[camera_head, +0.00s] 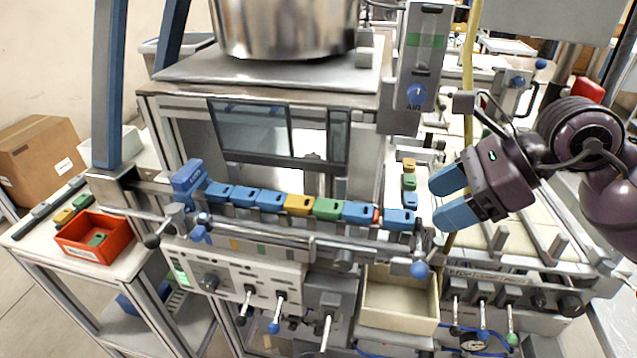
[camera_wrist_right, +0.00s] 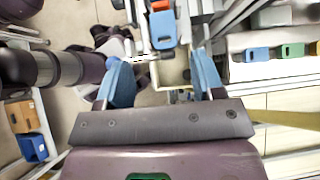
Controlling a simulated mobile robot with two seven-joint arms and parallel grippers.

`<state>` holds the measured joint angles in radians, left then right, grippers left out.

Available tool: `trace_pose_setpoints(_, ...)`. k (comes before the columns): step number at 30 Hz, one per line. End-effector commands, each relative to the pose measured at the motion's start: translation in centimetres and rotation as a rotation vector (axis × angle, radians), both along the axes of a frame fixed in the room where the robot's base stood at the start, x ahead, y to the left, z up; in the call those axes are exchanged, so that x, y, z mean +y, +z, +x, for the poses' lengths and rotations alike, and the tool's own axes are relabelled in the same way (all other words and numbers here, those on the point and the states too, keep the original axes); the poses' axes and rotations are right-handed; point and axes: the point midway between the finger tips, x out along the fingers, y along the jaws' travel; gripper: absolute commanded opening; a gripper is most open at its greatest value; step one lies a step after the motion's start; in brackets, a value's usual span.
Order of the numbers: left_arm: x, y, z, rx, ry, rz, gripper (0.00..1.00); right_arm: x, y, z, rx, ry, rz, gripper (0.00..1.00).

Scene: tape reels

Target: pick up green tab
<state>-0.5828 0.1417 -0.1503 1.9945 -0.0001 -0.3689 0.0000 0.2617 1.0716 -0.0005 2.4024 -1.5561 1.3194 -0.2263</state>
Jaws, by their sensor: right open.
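Several green tabs show in the head view. One green tab (camera_head: 327,209) sits in a row with blue and yellow tabs on the front rail. Another green tab (camera_head: 409,182) lies between a yellow and a blue tab on the right-hand strip; a green tab (camera_wrist_right: 292,51) also shows at the right of the right wrist view. A third green tab (camera_head: 97,240) lies in the orange bin (camera_head: 75,248). My right gripper (camera_head: 446,198) is open and empty, right of the rail's end and the strip. In the wrist view its blue fingers (camera_wrist_right: 163,78) are spread apart. My left gripper is out of view.
A blue tab (camera_head: 399,219) ends the rail row on the right. A yellow hose (camera_head: 467,80) hangs behind my right gripper. An open beige drawer (camera_head: 399,318) and levers stand below. A large metal pot (camera_head: 285,28) stands above.

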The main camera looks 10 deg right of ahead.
Motion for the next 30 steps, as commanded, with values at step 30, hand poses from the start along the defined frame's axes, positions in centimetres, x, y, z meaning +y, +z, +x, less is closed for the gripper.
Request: trace_pose_setpoints(30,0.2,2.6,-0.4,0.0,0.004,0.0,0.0,11.0,0.0,4.6,0.002,-0.001,0.002,0.62)
